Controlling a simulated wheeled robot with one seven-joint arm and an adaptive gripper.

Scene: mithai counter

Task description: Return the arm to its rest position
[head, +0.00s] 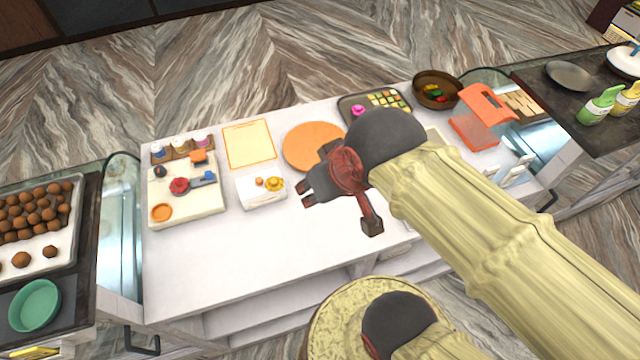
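My arm (490,230) reaches in from the lower right, in a pale yellow cover, over the white counter (250,270). My gripper (304,193) is near the middle of the head view, pointing left above the counter. Its two dark fingertips look a little apart, and I see nothing between them. It is just right of a small white box (250,197) with a yellow and an orange item on top. The arm hides part of the counter's right side and the edge of the orange round plate (308,143).
A white board (200,212) with small items lies left, an orange-edged sheet (249,144) behind. A tray of sweets (352,99), a brown bowl (437,90) and an orange device (484,110) stand at back right. A tray of brown balls (40,262) is far left. The front counter is clear.

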